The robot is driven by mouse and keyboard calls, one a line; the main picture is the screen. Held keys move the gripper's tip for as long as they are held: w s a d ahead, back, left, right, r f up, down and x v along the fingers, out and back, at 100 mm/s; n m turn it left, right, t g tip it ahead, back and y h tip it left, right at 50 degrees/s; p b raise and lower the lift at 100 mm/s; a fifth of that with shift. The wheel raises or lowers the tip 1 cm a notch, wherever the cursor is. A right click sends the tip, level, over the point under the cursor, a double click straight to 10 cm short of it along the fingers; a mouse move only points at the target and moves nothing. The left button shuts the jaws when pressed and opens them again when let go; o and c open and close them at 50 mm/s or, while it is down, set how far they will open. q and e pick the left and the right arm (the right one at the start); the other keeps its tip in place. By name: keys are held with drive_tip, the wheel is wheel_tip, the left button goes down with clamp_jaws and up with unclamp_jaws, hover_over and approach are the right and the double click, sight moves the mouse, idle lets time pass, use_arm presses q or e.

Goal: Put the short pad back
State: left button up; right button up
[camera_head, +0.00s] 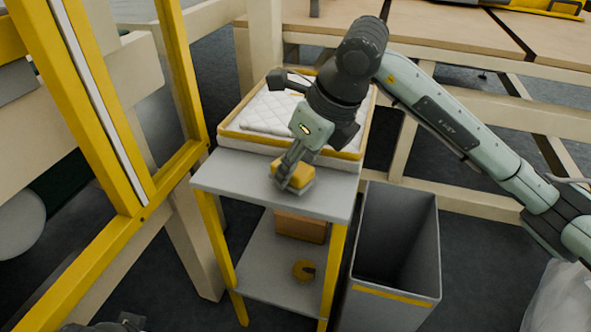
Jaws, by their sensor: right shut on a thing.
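White quilted padding (268,112) lies in a shallow yellow-edged tray (243,138) at the back of the small grey table (228,172). I cannot tell which piece is the short pad; my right arm hides part of the tray. My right gripper (284,184) points down over the table top, in front of the tray. It is shut on a small yellow block (299,174) with a greyish underside, at or just above the table top. A dark piece at the bottom left edge may be part of my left gripper (122,323); its fingers cannot be made out.
A tall open grey bin (393,243) stands right of the table. The lower shelf (258,270) holds a brown box (300,226) and a yellow round item (303,270). A yellow frame (112,150) rises at left. Bare table top lies left of my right gripper.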

drive_tip(key=shift+f, duration=0.65)
drive_tip(key=shift+f, duration=0.1)
drive_tip(key=o, duration=1.3)
drive_tip(key=shift+c, duration=0.2)
drive_tip(key=shift+r, duration=0.4)
drive_tip(key=v, duration=1.1)
drive_tip(key=shift+d, duration=0.15)
drive_tip(key=shift+s+r, duration=0.1)
drive_tip(key=shift+s, duration=0.05)
